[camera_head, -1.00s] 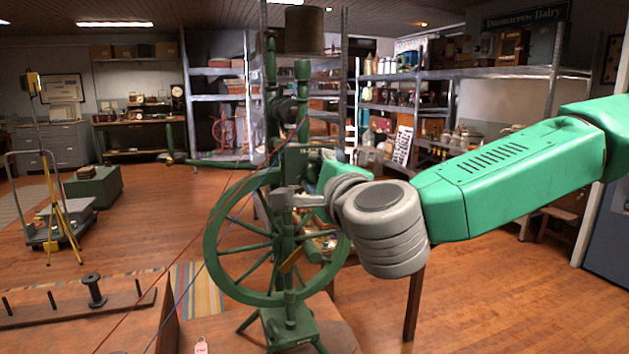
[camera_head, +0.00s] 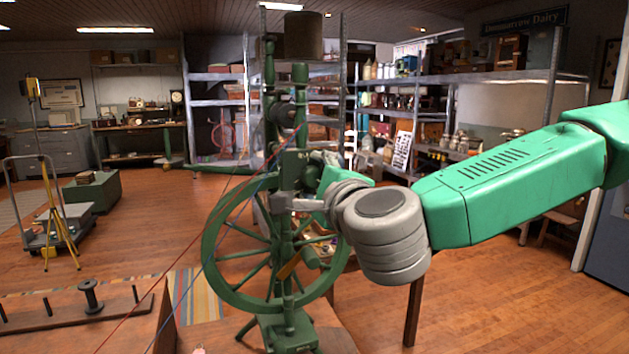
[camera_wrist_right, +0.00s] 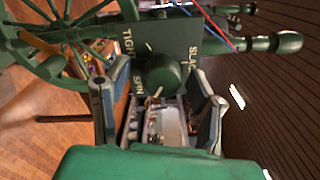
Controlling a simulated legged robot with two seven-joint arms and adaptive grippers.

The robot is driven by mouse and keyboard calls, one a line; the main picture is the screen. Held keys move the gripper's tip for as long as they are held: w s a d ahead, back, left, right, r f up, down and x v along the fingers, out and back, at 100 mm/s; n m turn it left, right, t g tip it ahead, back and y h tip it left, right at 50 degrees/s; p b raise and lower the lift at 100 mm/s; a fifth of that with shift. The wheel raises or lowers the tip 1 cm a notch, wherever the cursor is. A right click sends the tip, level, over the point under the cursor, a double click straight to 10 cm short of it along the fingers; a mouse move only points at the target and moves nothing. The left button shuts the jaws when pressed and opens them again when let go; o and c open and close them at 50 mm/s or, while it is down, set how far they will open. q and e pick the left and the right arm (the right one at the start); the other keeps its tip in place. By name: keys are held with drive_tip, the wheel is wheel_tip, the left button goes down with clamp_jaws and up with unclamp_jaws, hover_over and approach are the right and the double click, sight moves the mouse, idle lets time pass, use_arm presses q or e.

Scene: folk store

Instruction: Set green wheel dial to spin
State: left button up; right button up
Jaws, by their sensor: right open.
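The green wheel dial (camera_wrist_right: 163,75) is a round dark green knob on a dark green plate marked TIGHT, SPIN and SLACK in the right wrist view. A short pale line shows on the knob's near edge and another on the plate above it. I cannot tell which setting it points to. The plate (camera_head: 291,170) sits on the post of a green spinning wheel (camera_head: 222,285) in the head view. My right gripper (camera_wrist_right: 158,108) is open, its fingers spread to either side of the knob, with no clear contact. My left gripper is not in view.
Red and blue threads (camera_head: 205,265) run from the spinning wheel down to the left. A wooden peg rack (camera_head: 60,318) lies at the front left. Metal shelves with goods (camera_head: 440,75) stand behind.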

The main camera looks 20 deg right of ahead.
drive_tip(key=s, duration=0.7)
drive_tip(key=shift+d, duration=0.15)
drive_tip(key=shift+s+f, duration=0.1)
drive_tip(key=s+a+f+n+g+y, duration=0.1)
drive_tip(key=s+f+n+g, duration=0.2)
drive_tip(key=f, duration=0.8)
drive_tip(key=s+a+f+n+g+y, duration=0.15)
drive_tip(key=f+n, duration=0.35)
drive_tip(key=f, duration=0.5)
drive_tip(key=s+a+f+n+g, duration=0.2)
drive_tip(key=f+n+g, duration=0.15)
drive_tip(key=f, duration=0.75)
drive_tip(key=s+d+f+n+g+b, duration=0.1)
drive_tip(key=s+d+f+n+g, duration=0.2)
drive_tip(key=s+f, duration=0.3)
drive_tip(key=s+d+f+n+g, duration=0.25)
drive_tip(key=s+f, duration=0.25)
drive_tip(key=f, duration=0.3)
drive_tip(key=s+d+f+n+g+h, duration=0.3)
drive_tip(key=s+d+f, duration=0.4)
drive_tip(key=s+d, duration=0.3)
drive_tip(key=shift+s+n+g, duration=0.3)
drive_tip(key=shift+n+g, duration=0.15)
drive_tip(key=shift+n, duration=0.35)
